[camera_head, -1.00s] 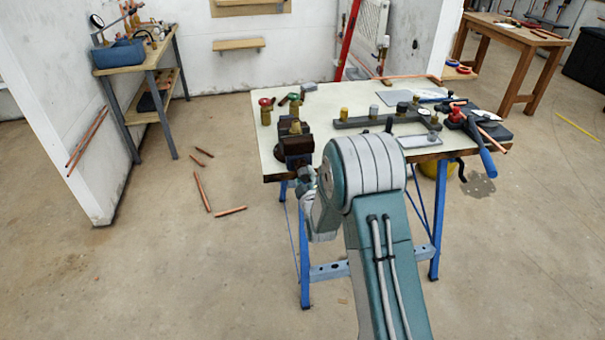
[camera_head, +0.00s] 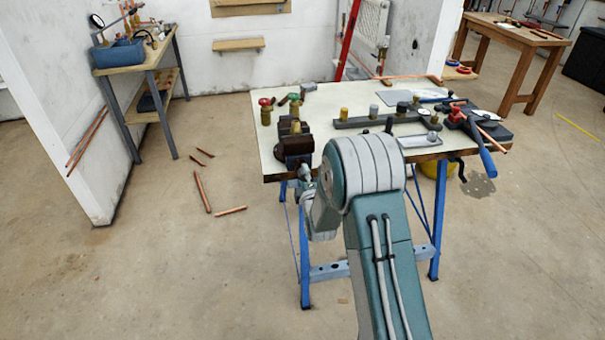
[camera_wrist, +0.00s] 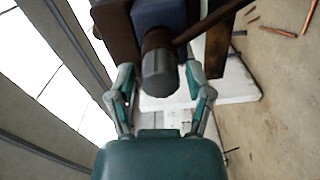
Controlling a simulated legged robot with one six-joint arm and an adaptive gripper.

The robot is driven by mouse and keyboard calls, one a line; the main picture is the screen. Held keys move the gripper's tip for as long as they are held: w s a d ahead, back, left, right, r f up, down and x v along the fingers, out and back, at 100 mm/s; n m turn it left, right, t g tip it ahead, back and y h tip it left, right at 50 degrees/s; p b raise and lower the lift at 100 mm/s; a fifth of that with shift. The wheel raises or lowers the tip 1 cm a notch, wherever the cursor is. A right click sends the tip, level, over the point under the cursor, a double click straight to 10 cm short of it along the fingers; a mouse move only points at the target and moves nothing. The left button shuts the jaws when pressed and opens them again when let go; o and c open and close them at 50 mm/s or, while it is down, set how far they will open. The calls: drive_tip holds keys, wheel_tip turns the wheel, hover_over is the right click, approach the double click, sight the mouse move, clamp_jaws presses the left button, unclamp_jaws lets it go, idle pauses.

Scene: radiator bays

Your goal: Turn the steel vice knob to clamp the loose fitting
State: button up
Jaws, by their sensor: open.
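The vice (camera_head: 293,150) is a dark brown block on the near left edge of the pale workbench. A small brass fitting (camera_head: 295,127) shows at its top. In the wrist view, the vice body (camera_wrist: 119,28) is at the top, and the grey steel knob (camera_wrist: 160,75) faces me. My gripper (camera_wrist: 162,75) is open, with one finger on each side of the knob. I cannot tell whether either finger touches it.
The workbench (camera_head: 345,150) stands on blue legs and also carries valves, a dark manifold bar (camera_head: 365,121) and a blue-handled tool (camera_head: 486,160). A dark bar (camera_wrist: 212,20) runs right from the knob. Copper pipes (camera_head: 201,190) lie on the floor, left of the bench.

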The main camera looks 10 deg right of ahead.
drive_tip(key=shift+c, duration=0.3)
clamp_jaws()
drive_tip(key=m, duration=0.8)
drive_tip(key=shift+m, duration=0.3)
drive_tip(key=m, duration=0.8)
drive_tip(key=shift+m, duration=0.4)
drive_tip(key=shift+o, duration=0.3)
unclamp_jaws()
